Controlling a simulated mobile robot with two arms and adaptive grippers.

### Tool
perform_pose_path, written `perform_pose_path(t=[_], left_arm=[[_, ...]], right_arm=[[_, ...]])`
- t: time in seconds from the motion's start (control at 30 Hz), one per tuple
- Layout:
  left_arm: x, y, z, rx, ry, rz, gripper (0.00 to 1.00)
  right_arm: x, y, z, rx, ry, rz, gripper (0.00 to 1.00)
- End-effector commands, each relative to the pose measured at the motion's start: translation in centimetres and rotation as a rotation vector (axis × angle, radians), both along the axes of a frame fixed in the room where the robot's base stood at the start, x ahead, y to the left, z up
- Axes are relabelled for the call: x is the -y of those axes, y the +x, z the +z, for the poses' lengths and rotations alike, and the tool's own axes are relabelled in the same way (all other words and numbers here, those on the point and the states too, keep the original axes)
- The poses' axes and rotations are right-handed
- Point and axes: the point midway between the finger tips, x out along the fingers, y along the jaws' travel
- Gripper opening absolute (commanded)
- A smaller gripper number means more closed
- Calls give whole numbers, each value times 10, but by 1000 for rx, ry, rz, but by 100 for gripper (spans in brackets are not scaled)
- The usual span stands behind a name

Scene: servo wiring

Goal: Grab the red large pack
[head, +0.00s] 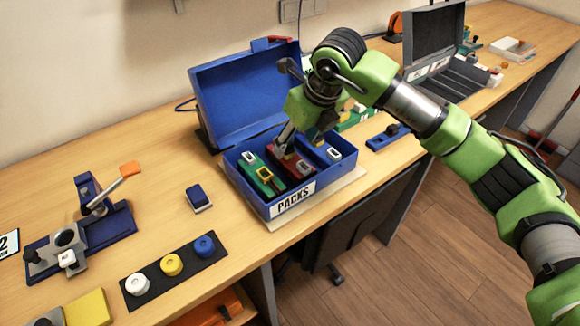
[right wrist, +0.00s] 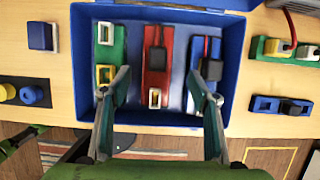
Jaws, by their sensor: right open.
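The red pack (right wrist: 155,95) lies in the open blue box labelled PACKS (head: 245,190), between a green pack (right wrist: 108,45) and a blue pack (right wrist: 206,45). It has a dark block on top and a pale-framed connector at its near end. In the head view the red pack (head: 298,169) is partly hidden by my right gripper (head: 291,137). My right gripper is open and empty above the box. In the right wrist view its fingers (right wrist: 160,78) stand apart on either side of the red pack. I cannot tell how high they are above it. My left gripper is not in view.
The box lid (head: 245,95) stands open at the back. A small blue block (head: 198,198) and a black strip with white, yellow and blue knobs (head: 150,285) are to the left. A blue part (head: 387,137) lies to the right. An open grey case (head: 440,70) stands farther back.

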Motion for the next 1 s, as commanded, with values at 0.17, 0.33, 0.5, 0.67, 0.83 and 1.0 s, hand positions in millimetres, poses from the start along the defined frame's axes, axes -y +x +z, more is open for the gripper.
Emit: perform_pose_path(t=[0.17,0.33,0.5,0.67,0.83,1.0], left_arm=[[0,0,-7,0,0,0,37],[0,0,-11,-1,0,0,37],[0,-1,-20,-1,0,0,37],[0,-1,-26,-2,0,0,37],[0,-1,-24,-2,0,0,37],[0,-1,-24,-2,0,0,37]], right_arm=[[-4,4,-14,0,1,1,56],[-6,5,-26,-2,2,1,56],[-11,7,-53,-3,1,0,56],[-15,13,-65,0,3,1,56],[-15,13,-64,1,2,2,56],[-15,13,-64,0,2,2,17]])
